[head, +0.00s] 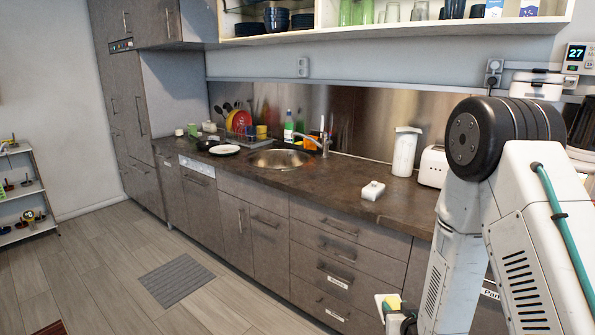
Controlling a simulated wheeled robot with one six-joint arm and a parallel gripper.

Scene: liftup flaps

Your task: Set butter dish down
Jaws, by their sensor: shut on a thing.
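My gripper (398,318) is at the bottom edge of the head view, low in front of the drawers and partly cut off. It is shut on a small white and yellow thing (386,301), which looks like the butter dish with butter showing. Its lower part is hidden or out of frame. A small white lidded block (373,190) stands on the dark worktop (330,190), near its front edge; it looks like a butter dish lid, but I cannot tell for sure. My gripper is below the worktop level in the picture and apart from that block.
A white jug (404,152) and a white toaster (434,167) stand at the back right of the worktop. A sink (278,158) with a tap and a white plate (224,150) are to the left. The worktop between sink and white block is clear.

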